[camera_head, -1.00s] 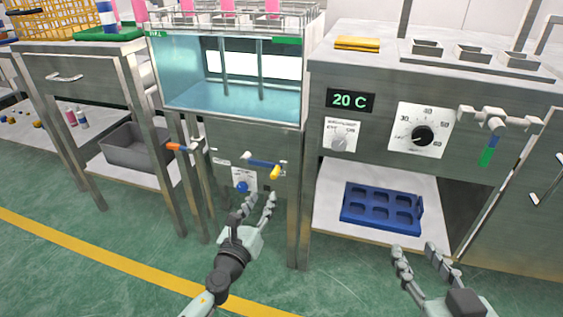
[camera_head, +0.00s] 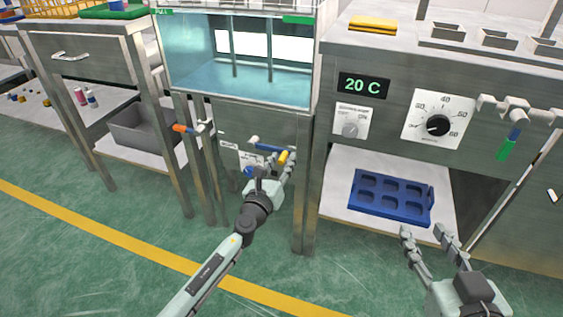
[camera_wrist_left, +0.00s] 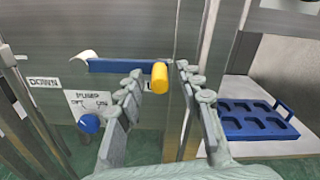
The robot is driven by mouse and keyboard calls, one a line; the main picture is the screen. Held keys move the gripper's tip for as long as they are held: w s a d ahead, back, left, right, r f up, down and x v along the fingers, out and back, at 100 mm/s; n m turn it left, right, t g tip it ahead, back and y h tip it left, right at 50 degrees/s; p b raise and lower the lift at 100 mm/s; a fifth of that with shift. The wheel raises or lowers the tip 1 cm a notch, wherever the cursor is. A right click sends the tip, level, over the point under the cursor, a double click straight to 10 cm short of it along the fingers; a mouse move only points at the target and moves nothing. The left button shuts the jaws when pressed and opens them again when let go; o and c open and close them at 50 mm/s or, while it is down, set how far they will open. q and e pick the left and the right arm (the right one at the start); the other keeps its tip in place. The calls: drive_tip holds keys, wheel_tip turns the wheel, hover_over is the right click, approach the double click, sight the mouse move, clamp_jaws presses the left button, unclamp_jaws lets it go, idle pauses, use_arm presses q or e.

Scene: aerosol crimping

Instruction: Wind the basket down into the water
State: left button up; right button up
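The crank (camera_head: 268,147) on the tank's front is a blue bar with a yellow knob (camera_head: 284,157) at its right end. In the left wrist view the knob (camera_wrist_left: 159,75) lies between the spread fingers of my left gripper (camera_wrist_left: 159,72), with gaps on both sides. A DOWN label (camera_wrist_left: 44,82) is left of the bar; another label is mostly hidden. My left gripper (camera_head: 277,160) is open at the crank. The water tank (camera_head: 235,88) holds blue-tinted water; the basket is mostly cut off at the top. My right gripper (camera_head: 424,231) is open and empty.
A blue pump knob (camera_wrist_left: 90,123) is below the crank. An orange-handled valve (camera_head: 184,128) is left of it.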

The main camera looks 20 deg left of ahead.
use_arm(q)
clamp_jaws()
drive_tip(key=shift+d+r, duration=0.1)
idle(0.4)
